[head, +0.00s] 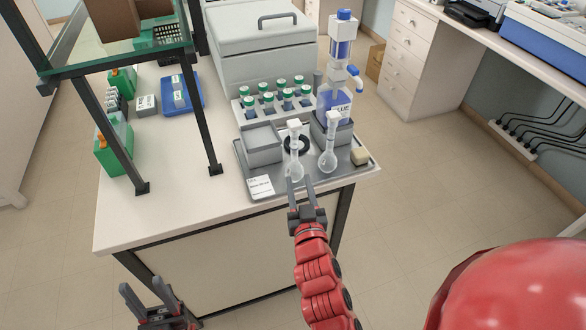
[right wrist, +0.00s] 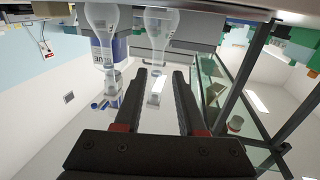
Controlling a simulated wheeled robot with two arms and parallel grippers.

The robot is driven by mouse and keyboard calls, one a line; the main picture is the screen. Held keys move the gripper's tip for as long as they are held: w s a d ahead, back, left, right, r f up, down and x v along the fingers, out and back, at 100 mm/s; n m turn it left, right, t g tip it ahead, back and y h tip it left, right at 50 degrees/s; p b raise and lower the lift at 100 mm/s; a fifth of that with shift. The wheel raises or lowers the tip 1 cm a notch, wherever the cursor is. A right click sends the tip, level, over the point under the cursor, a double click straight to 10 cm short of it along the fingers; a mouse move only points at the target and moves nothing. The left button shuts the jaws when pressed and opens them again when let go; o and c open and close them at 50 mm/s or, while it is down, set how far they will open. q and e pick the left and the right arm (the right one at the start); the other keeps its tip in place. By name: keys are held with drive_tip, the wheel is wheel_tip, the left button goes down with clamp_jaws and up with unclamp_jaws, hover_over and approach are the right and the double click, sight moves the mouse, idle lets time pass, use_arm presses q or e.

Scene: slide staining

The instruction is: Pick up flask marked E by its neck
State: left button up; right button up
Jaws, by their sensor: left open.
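Two clear flasks with white stoppers stand side by side on a grey tray (head: 318,182): a left flask (head: 294,168) and a right flask (head: 328,158). I cannot read a letter E on either. My right gripper (head: 301,190) is open and empty at the tray's front edge, just in front of the left flask. In the right wrist view, which looks upside down, one flask (right wrist: 162,28) lines up beyond the gap between the open fingers (right wrist: 160,80); the other flask (right wrist: 100,18) is to its left. My left gripper (head: 146,297) is open and empty, low in front of the bench.
A blue-labelled bottle (head: 340,103) stands behind the flasks. A rack (head: 275,102) of green-capped vials stands behind the tray. A label card (head: 261,187) and a beige block (head: 360,156) are near the tray's front. A glass shelf frame (head: 205,130) rises at left.

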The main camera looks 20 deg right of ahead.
sight(294, 158)
drive_tip(key=w, duration=0.4)
drive_tip(key=w+d+p, duration=0.1)
drive_tip(key=w, duration=0.1)
drive_tip(key=shift+w+r, duration=0.2)
drive_tip(key=shift+w+d+f, duration=0.15)
drive_tip(key=shift+w, duration=0.4)
drive_tip(key=shift+w+d+p, duration=0.1)
drive_tip(key=shift+w+p, duration=0.3)
drive_tip(key=shift+p, duration=0.1)
drive_tip(key=w+p, duration=0.1)
drive_tip(key=w, duration=0.1)
drive_tip(key=w+d+p, duration=0.1)
drive_tip(key=w, duration=0.1)
drive_tip(key=shift+w, duration=0.2)
clamp_jaws()
